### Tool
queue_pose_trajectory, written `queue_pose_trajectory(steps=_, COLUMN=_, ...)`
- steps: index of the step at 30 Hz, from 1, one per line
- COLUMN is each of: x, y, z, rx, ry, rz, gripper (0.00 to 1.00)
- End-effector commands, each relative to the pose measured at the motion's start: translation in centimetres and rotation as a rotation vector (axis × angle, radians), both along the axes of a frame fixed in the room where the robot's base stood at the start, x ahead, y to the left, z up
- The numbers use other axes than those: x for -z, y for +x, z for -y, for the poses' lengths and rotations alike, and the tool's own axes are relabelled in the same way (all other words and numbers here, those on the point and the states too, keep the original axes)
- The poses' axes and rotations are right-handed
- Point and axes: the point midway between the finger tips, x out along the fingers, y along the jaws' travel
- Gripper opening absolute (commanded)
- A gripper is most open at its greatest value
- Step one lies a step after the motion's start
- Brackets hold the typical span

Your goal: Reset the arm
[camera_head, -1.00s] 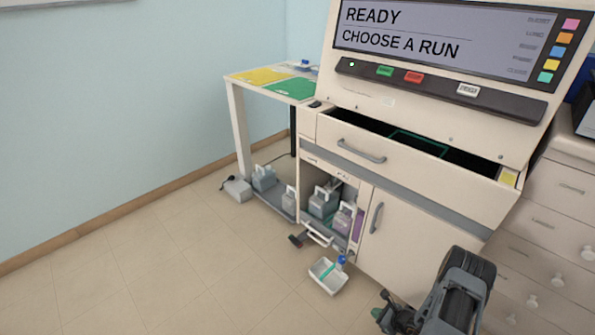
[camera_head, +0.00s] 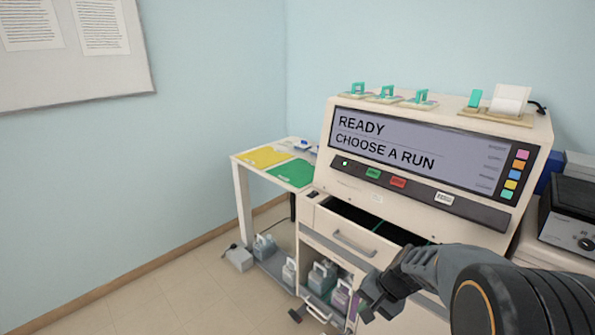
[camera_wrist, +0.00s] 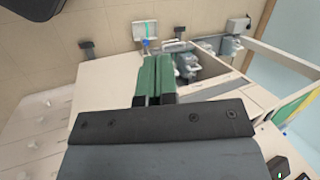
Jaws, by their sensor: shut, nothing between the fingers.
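My gripper (camera_head: 370,303) is in front of the staining machine's lower cabinet in the head view, below the open drawer. In the wrist view my gripper's (camera_wrist: 157,62) two green fingers lie side by side, shut, with nothing held. The staining machine (camera_head: 338,185) shows "READY CHOOSE A RUN" on its screen (camera_head: 395,146). Its drawer (camera_head: 352,245) is pulled out. My arm crosses the lower right of the head view and hides part of the cabinet front.
A side table (camera_head: 240,172) with yellow (camera_head: 265,156) and green (camera_head: 290,173) mats stands left of the machine. Several bottles (camera_head: 322,275) sit in the open lower cabinet. A small white tray (camera_wrist: 145,30) lies on the floor. The floor at left is clear.

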Motion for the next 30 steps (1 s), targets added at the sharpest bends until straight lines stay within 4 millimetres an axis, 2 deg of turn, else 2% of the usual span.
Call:
queue_pose_trajectory(steps=1, x=-4.7, y=-1.3, z=-0.6, rx=-0.078, ry=-0.061, rz=0.047, gripper=0.0)
queue_pose_trajectory(steps=3, x=-8.2, y=-3.1, z=-1.0, rx=-0.173, ry=-0.145, rz=0.095, gripper=0.0)
queue_pose_trajectory(steps=6, x=-12.3, y=-5.5, z=-1.2, rx=-0.286, ry=-0.256, rz=0.162, gripper=0.0)
queue_pose_trajectory(steps=9, x=-15.4, y=-7.4, z=-1.1, rx=-0.373, ry=-0.353, rz=0.218, gripper=0.0)
queue_pose_trajectory(steps=12, x=-17.5, y=-8.8, z=-0.9, rx=-0.434, ry=-0.431, rz=0.265, gripper=0.0)
queue_pose_trajectory(steps=18, x=-19.6, y=-10.2, z=-0.5, rx=-0.495, ry=-0.517, rz=0.317, gripper=0.0)
queue_pose_trajectory(steps=30, x=-19.7, y=-10.4, z=-0.4, rx=-0.505, ry=-0.533, rz=0.325, gripper=0.0)
